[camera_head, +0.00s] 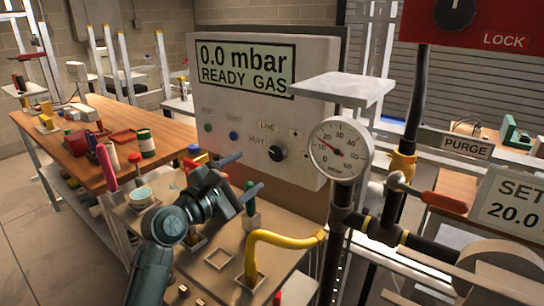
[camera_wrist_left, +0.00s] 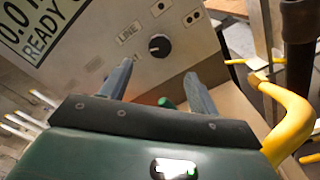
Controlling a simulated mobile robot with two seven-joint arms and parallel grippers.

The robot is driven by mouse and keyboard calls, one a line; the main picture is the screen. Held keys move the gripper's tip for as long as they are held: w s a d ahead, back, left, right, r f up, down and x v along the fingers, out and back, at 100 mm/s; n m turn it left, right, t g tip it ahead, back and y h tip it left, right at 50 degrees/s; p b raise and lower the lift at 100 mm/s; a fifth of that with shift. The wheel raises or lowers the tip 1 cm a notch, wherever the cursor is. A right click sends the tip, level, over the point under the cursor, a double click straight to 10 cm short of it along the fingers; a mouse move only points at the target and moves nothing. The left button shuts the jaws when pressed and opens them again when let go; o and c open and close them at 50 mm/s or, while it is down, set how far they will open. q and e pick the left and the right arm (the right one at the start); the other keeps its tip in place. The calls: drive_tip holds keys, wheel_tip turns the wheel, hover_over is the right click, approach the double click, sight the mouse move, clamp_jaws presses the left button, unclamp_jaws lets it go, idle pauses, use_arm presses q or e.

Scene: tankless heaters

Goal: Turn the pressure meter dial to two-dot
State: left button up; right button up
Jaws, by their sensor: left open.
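The meter panel (camera_head: 262,110) is a pale box with a screen reading "0.0 mbar READY GAS". Its black round dial (camera_head: 278,152) sits low on the right of the face, with LINE and VENT labels and small dot-marked plates around it. In the left wrist view the dial (camera_wrist_left: 159,46) appears beyond and between my fingers, with a two-dot plate (camera_wrist_left: 192,17) to its upper right. I cannot tell where its pointer is set. My left gripper (camera_head: 243,175) is open and empty, in front of the panel and left of the dial; its fingers (camera_wrist_left: 158,72) stand apart from the dial. My right gripper is not in view.
A round pressure gauge (camera_head: 340,149) on a dark pipe stands right of the panel. A yellow hose (camera_head: 285,238) curves below. A green-handled tool (camera_head: 251,222) stands in a holder under my gripper. A wooden bench (camera_head: 95,135) is at left.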

sight(276, 154)
use_arm(q)
drive_tip(key=x, duration=1)
drive_tip(key=shift+w+d, duration=0.2)
drive_tip(key=shift+w, duration=0.05)
drive_tip(key=c, duration=1)
